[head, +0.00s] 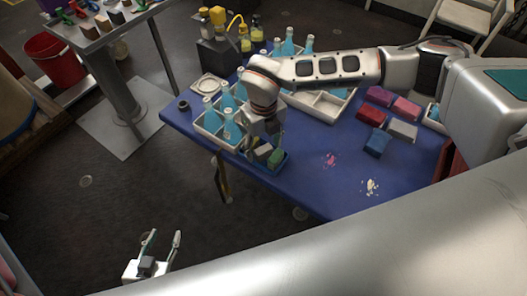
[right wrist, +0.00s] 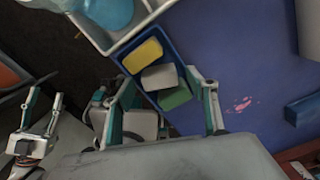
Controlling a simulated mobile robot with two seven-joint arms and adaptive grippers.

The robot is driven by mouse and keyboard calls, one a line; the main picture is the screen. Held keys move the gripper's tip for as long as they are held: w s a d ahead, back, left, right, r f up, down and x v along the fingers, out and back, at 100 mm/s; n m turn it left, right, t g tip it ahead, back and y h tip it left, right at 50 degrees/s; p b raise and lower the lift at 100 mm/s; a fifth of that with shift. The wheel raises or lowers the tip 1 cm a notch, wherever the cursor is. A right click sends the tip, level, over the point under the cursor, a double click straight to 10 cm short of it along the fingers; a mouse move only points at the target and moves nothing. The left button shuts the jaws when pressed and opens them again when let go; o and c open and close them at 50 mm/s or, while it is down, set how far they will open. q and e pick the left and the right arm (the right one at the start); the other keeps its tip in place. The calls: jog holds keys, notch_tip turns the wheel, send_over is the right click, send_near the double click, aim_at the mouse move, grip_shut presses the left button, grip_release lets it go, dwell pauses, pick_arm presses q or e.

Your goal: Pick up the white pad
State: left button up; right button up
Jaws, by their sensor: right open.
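A small blue tray (head: 272,170) stands at the table's front left edge. It holds a yellow pad (right wrist: 143,56), the white pad (right wrist: 160,77) and a green pad (right wrist: 176,98) in a row, the white one in the middle. In the head view the white pad (head: 263,150) is partly hidden by my right gripper (head: 262,143). In the right wrist view my right gripper (right wrist: 168,92) is open, one finger on each side of the pads, and holds nothing. My left gripper (head: 163,240) is open and empty, low over the floor, away from the table.
A white crate (head: 209,137) with blue bottles stands left of the tray.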

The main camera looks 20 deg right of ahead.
aim_at(263, 149)
jog(key=shift+f, duration=0.1)
jog(key=shift+c, duration=0.5)
jog(key=c, duration=0.8)
notch_tip(263, 149, up, 20)
jog(key=shift+o, duration=0.3)
jog(key=shift+c, duration=1.3)
